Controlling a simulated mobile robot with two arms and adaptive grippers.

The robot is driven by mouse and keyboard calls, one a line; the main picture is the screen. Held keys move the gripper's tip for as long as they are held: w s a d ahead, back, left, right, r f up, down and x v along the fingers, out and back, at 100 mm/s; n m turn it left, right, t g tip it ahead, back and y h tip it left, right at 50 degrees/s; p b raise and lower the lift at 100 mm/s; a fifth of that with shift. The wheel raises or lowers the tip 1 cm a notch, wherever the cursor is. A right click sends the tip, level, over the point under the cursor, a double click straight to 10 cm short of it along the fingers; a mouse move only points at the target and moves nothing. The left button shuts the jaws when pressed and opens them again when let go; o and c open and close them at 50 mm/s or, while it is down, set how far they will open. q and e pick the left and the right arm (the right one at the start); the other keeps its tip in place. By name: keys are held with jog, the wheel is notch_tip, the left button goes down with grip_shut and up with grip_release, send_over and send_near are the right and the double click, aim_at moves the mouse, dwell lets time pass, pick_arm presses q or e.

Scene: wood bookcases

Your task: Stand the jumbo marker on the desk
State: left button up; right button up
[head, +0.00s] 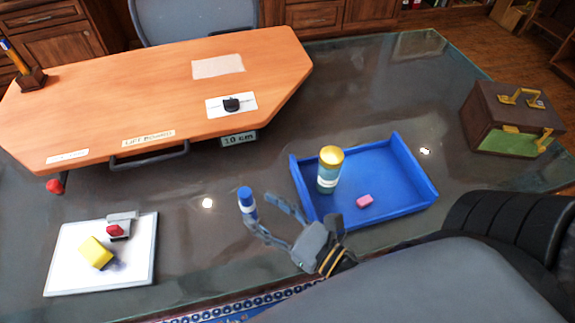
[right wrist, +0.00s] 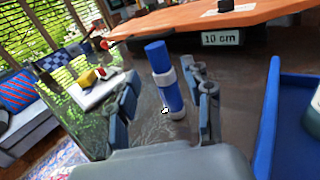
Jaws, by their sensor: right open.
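The jumbo marker (head: 247,203) is a blue and white cylinder with a blue cap. It looks upright on the dark glass-topped desk (head: 190,245), left of the blue tray. In the right wrist view the marker (right wrist: 163,78) shows between the two fingers, leaning slightly in the picture. My right gripper (head: 259,212) is open, its fingers on either side of the marker, with a gap visible on the left side in the wrist view. I cannot tell whether the right finger touches it. My left gripper is not in view.
A blue tray (head: 415,205) holds a gold-topped jar (head: 329,170) and a pink eraser (head: 364,201). A raised wooden board (head: 130,105) labelled 10 cm overhangs behind. A white board (head: 80,277) with a yellow block (head: 96,252) lies left. A brown box (head: 510,118) stands right.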

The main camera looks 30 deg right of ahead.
jog(key=shift+b+v, duration=1.1)
jog(key=shift+v, duration=1.7)
